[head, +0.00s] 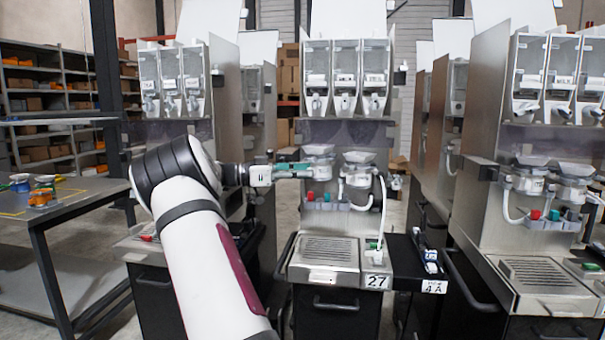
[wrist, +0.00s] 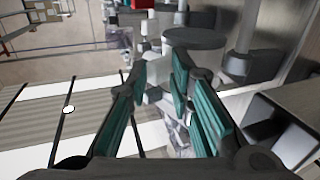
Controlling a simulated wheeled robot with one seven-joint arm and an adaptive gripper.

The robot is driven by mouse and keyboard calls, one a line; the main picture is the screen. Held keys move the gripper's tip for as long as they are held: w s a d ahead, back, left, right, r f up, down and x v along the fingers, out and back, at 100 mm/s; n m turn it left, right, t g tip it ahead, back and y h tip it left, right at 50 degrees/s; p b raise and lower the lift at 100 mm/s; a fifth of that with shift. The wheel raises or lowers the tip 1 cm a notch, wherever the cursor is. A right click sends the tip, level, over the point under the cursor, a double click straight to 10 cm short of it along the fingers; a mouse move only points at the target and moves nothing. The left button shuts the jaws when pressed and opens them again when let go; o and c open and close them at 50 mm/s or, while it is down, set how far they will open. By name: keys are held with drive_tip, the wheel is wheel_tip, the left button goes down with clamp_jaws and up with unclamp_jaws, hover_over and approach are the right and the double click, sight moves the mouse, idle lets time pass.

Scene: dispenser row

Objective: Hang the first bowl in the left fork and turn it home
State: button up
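Station 27 in the head view has two grey bowl-like vessels side by side, a left one (head: 318,149) and a right one (head: 358,157). My gripper (head: 308,170) reaches in from the left, with its teal fingers just below and beside the left vessel. In the wrist view my gripper (wrist: 160,68) has its fingers apart, with pale shapes in the gap. I see nothing clearly clamped between them. A round grey disc (wrist: 195,38) lies just beyond the right fingertip. The left fork is too small or hidden to make out, and I cannot tell whether the vessel hangs in it.
A grey holder (head: 325,205) with red and teal pieces sits below the vessels, above a slotted drip tray (head: 327,249). A dark side tray (head: 420,257) is at the right. A workbench (head: 75,195) stands left, and a similar station (head: 545,200) right.

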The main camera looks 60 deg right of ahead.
drive_tip(key=shift+o, duration=1.4)
drive_tip(key=w, duration=0.1)
drive_tip(key=w+d+n+t+h, duration=0.1)
drive_tip(key=w+d+t+h, duration=0.1)
drive_tip(key=shift+w+d+r+n, duration=0.1)
drive_tip(key=shift+w+r+n, duration=0.1)
drive_tip(key=shift+w+n, duration=0.2)
drive_tip(key=shift+c, duration=0.2)
drive_tip(key=shift+s+f, duration=0.1)
drive_tip(key=shift+s, duration=0.05)
drive_tip(key=shift+o, duration=0.2)
drive_tip(key=shift+v, duration=1.65)
drive_tip(key=shift+w+a+f, duration=0.1)
drive_tip(key=shift+w+f, duration=0.05)
drive_tip(key=shift+w, duration=0.35)
drive_tip(key=shift+w+a+f, duration=0.1)
drive_tip(key=shift+w+f, duration=0.05)
drive_tip(key=shift+w, duration=0.3)
drive_tip(key=shift+b+v, duration=0.35)
drive_tip(key=shift+v, duration=0.85)
drive_tip(key=shift+a+r, duration=0.1)
drive_tip(key=shift+a, duration=0.05)
